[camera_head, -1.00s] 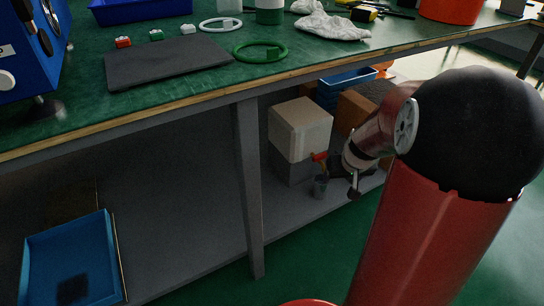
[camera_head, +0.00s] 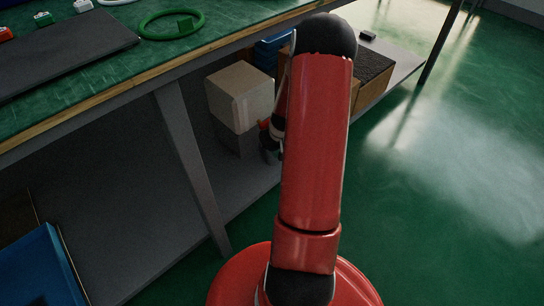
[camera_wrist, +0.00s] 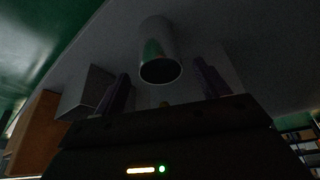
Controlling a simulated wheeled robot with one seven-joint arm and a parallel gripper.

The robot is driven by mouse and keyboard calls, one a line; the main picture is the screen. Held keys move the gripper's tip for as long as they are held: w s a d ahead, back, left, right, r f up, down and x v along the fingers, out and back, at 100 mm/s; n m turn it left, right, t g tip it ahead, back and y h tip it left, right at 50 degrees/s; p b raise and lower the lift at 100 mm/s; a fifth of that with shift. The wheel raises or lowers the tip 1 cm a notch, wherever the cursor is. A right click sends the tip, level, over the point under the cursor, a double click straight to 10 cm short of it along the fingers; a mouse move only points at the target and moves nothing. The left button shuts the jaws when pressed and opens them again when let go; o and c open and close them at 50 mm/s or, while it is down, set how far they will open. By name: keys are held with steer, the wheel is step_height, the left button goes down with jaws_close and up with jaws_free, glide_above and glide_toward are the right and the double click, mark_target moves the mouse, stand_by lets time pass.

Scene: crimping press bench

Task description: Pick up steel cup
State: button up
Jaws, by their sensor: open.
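In the wrist view the steel cup (camera_wrist: 158,50) is a shiny grey cylinder with its dark round opening toward me. It stands out ahead of my gripper (camera_wrist: 163,88), between the lines of the two fingers, and the fingers are apart with nothing between them. In the head view a small dark grey shape on the lower shelf, beside my red arm, looks like the cup (camera_head: 268,153); it is partly hidden. My gripper is hidden behind my arm there.
A pale box (camera_head: 240,92) stands on the lower shelf (camera_head: 150,195) near the cup. A blue bin (camera_head: 272,48) and a brown box (camera_head: 372,70) are behind. The bench top (camera_head: 100,85) overhangs the shelf, and a grey bench leg (camera_head: 190,160) stands to the left.

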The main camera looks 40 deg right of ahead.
steer(key=shift+x, duration=0.75)
steer(key=shift+c, duration=0.4)
jaws_close()
steer(key=shift+r, duration=0.1)
